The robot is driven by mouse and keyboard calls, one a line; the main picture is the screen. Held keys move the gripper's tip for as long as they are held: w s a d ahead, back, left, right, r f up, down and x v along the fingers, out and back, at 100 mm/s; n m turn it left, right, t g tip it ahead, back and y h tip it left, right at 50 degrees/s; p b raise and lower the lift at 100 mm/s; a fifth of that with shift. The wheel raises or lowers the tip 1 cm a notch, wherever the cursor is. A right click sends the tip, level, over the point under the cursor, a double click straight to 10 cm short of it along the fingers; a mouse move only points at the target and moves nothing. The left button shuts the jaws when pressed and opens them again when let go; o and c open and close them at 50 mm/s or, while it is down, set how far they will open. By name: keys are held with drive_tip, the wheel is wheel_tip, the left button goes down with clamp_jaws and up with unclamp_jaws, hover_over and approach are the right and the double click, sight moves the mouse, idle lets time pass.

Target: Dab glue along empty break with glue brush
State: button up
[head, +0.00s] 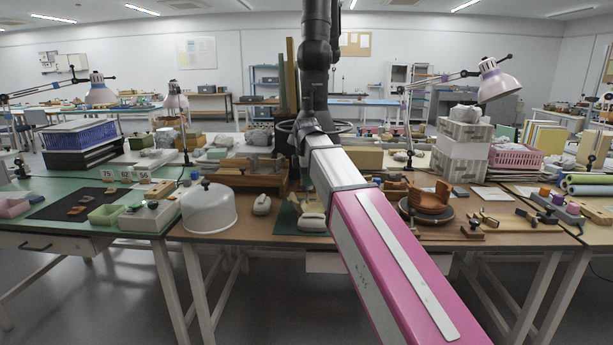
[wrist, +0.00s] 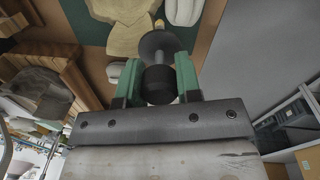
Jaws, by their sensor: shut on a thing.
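My gripper (wrist: 157,78) has two green fingers, shut on the dark round grip of a tool that I take to be the glue brush (wrist: 158,47). A grey stem and a wide dark disc show beyond the grip; I cannot make out bristles or glue. The gripper and tool are not clearly seen in the head view. An orange-brown, partly built pot (head: 428,198) stands on a dark round plate (head: 438,217) right of my pink arm. Its rim is uneven, with a gap; the exact break surface is too small to tell.
In the wrist view, pale tan pieces (wrist: 125,32) lie on a green mat beyond the tool. A wooden tray (head: 240,178) and a white dome (head: 208,208) stand left of my arm. Small wooden tools (head: 487,219) lie right of the pot. A lamp (head: 497,82) overhangs the right bench.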

sight(307, 195)
drive_tip(key=shift+w+f, duration=0.25)
drive_tip(key=shift+f, duration=0.75)
drive_tip(key=shift+w+f, duration=0.2)
drive_tip(key=shift+f, duration=0.8)
drive_tip(key=shift+w+f, duration=0.25)
drive_tip(key=shift+f, duration=0.75)
drive_tip(key=shift+s+d+r, duration=0.2)
drive_tip(key=shift+s+d, duration=0.1)
drive_tip(key=shift+d, duration=0.35)
drive_tip(key=s+d+r, duration=0.1)
drive_tip(key=d+r, duration=0.2)
drive_tip(key=r, duration=0.5)
drive_tip(key=shift+s+d, duration=0.25)
drive_tip(key=shift+d, duration=0.05)
idle(0.7)
